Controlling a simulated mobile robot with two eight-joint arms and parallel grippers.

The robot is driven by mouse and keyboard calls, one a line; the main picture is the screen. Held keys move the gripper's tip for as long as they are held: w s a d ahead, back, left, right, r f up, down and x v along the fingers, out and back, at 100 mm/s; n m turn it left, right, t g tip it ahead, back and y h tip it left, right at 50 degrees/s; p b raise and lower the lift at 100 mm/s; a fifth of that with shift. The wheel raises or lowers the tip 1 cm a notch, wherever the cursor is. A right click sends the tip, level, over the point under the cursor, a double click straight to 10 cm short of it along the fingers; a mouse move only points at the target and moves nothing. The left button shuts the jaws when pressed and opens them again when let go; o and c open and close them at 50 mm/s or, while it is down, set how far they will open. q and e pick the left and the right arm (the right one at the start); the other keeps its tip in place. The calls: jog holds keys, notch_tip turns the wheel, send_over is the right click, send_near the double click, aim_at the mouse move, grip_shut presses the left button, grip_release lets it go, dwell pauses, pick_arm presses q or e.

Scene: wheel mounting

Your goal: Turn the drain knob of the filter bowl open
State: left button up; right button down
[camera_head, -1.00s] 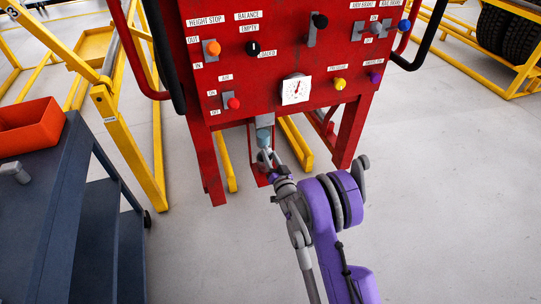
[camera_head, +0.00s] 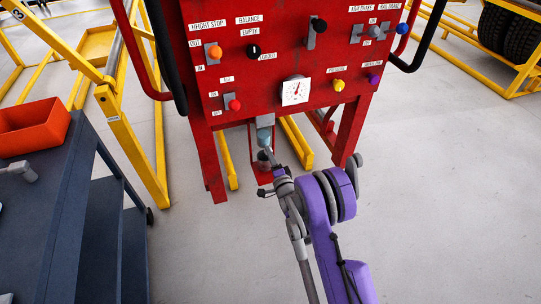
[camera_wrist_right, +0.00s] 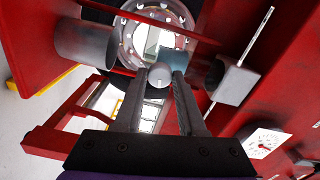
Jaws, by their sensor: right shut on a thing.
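The filter bowl (camera_head: 264,136) is a small blue-grey cup hanging under the red panel in the head view. My right gripper (camera_head: 268,157) reaches up to its underside from below. In the right wrist view, the two grey fingers of this gripper (camera_wrist_right: 160,82) stand on either side of a small round silver drain knob (camera_wrist_right: 158,72). The gripper is shut on the knob. Part of the blue-grey bowl (camera_wrist_right: 174,62) shows behind the knob. The knob's turn angle cannot be told. My left gripper is not in view.
The red panel (camera_head: 260,70) carries several coloured knobs and a white gauge (camera_head: 295,90); its legs flank my right arm. A dark cart (camera_head: 95,215) with an orange bin (camera_head: 32,128) stands at left. Yellow frames stand behind. The floor at right is clear.

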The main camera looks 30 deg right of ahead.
jog(key=shift+m, duration=1)
jog(key=shift+c, duration=2.4)
grip_release()
jog(key=b+v, duration=0.2)
jog(key=v, duration=0.9)
jog(key=shift+w, duration=0.1)
